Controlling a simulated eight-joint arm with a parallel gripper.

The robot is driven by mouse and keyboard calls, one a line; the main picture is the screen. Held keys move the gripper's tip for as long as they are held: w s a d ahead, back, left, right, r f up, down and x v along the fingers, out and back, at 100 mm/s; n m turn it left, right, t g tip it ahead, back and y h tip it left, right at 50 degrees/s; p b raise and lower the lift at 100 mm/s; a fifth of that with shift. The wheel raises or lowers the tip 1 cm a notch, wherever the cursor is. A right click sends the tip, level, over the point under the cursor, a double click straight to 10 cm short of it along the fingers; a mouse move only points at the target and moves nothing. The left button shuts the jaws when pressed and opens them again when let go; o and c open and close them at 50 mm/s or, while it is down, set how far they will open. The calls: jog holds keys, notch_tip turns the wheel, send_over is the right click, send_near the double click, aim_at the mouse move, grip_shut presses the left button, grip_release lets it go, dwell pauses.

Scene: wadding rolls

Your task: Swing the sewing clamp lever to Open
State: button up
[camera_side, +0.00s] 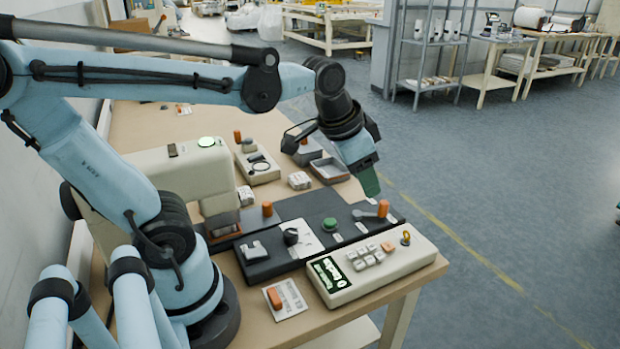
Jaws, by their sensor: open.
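A lever with a grey arm and an upright orange handle (383,208) sits at the right end of the dark control panel (340,212). Small white labels lie beside it, too small to read, so I cannot tell which is Open or whether this is the sewing clamp lever. Another orange-handled lever (267,209) stands near the panel's left part, by the sewing machine (182,171). My gripper (370,186) points down just above and behind the right lever, apart from it as far as I can see. It holds nothing visible; its fingers overlap in this view.
The panel also carries a green button (329,224) and a black knob (290,237). A cream keypad box (371,265) stands in front, and an orange rocker on a white plate (274,298) lies to its left. Grey trays (329,169) and more orange-handled controls stand behind.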

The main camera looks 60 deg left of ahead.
aim_at(385, 202)
jog(key=w+a+m+g, duration=0.4)
jog(key=w+m+g, duration=0.15)
jog(key=w, duration=0.45)
jog(key=shift+t, duration=0.25)
notch_tip(385, 202, down, 12)
jog(key=shift+r, duration=0.15)
grip_shut()
